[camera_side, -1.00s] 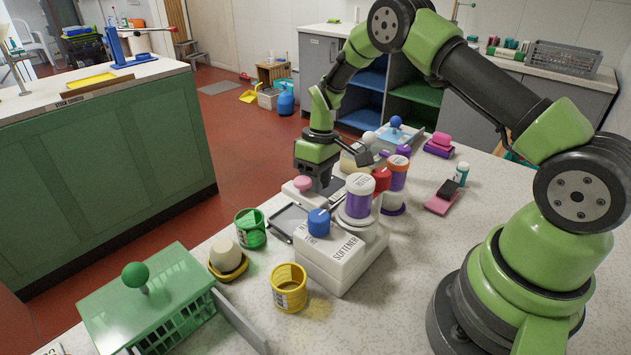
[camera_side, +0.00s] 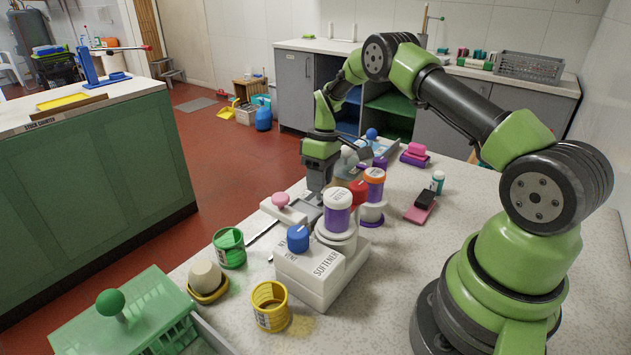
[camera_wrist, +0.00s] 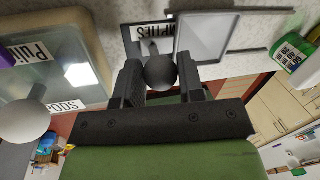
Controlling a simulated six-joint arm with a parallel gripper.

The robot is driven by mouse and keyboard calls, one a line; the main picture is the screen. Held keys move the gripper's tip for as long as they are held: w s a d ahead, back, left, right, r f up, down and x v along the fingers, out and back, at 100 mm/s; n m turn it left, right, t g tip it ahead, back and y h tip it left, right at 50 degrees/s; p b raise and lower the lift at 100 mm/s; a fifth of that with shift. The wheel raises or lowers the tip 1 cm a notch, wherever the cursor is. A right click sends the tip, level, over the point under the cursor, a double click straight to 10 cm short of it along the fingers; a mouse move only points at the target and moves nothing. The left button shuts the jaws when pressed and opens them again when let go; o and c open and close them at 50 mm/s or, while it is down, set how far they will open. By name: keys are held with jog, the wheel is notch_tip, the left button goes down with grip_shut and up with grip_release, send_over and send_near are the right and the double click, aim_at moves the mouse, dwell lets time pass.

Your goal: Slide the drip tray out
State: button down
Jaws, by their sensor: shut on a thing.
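The shallow grey drip tray (camera_side: 306,208) lies low behind the white unit labelled SOFTENER (camera_side: 313,268), partly hidden by it and by my gripper. In the wrist view the tray (camera_wrist: 207,36) shows a dark rim and a pale floor. My gripper (camera_side: 319,186) points down at the tray's far side. In the wrist view my gripper (camera_wrist: 160,80) is shut on a round dark grey knob (camera_wrist: 160,71), one finger at each side. A plate reading EMPTIES (camera_wrist: 148,42) is beside the tray. Its join to the knob is unclear.
Thin rails (camera_side: 262,233) lie on the counter left of the tray. The pink knob (camera_side: 281,199), purple-and-white jar (camera_side: 337,212) and orange-topped jar (camera_side: 374,182) stand close by. A green cup (camera_side: 229,249) and yellow cup (camera_side: 270,306) stand nearer the camera.

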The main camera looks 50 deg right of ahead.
jog(key=shift+d, duration=0.35)
jog(key=c, duration=0.9)
grip_release()
jog(key=shift+o, duration=0.7)
jog(key=shift+a, duration=0.1)
jog(key=shift+r, duration=0.1)
jog(key=v, duration=1)
jog(key=shift+a, duration=0.1)
